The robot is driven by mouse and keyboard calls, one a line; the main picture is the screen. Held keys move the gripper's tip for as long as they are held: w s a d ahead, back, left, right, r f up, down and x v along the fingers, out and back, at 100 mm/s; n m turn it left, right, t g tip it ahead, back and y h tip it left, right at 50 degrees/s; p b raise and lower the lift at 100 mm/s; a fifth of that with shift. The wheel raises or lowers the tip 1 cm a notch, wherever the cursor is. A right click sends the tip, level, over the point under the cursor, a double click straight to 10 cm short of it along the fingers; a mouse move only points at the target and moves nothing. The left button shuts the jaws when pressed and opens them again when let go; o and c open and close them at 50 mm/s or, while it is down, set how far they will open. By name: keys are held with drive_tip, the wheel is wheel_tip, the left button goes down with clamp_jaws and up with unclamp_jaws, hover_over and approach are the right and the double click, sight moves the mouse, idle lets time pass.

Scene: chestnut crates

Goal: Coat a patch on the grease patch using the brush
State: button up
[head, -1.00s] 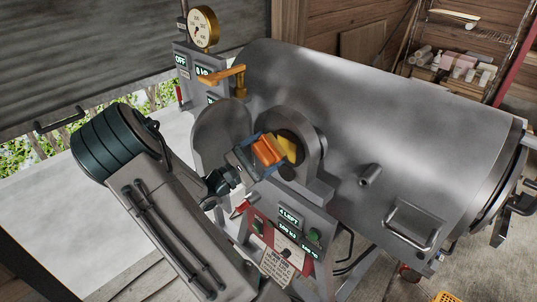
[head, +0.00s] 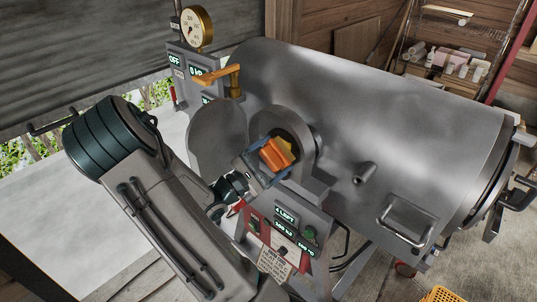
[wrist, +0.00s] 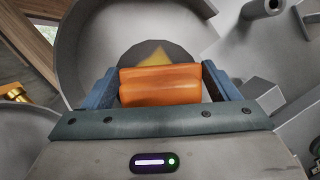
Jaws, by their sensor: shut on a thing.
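My gripper (head: 268,166) is shut on an orange brush handle (head: 276,153). In the wrist view the orange handle (wrist: 160,84) lies between the two blue fingers, and the brush's far end is hidden behind it. My gripper is at the round opening (head: 296,125) on the end of the large metal drum. A yellow patch (head: 286,146) shows just beyond the handle inside this opening. It also shows in the wrist view as a yellow wedge (wrist: 155,55) on a dark round face. I cannot tell whether the brush touches it.
The metal drum (head: 360,110) fills the right side. A round grey door (head: 217,138) stands open left of the opening. A pressure gauge (head: 197,28) and orange lever (head: 216,75) are above, and a control panel (head: 285,238) is below.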

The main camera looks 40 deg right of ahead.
drive_tip(key=shift+s, duration=1.3)
drive_tip(key=w, duration=0.7)
drive_tip(key=shift+w+a+p, duration=0.25)
drive_tip(key=shift+w+p, duration=0.05)
drive_tip(key=shift+p, duration=0.05)
drive_tip(key=a, duration=0.6)
drive_tip(key=shift+s+p, duration=0.25)
drive_tip(key=shift+p, duration=0.15)
drive_tip(key=shift+a, duration=0.1)
drive_tip(key=a, duration=0.2)
drive_tip(key=shift+s+a, duration=0.15)
drive_tip(key=shift+a, duration=0.25)
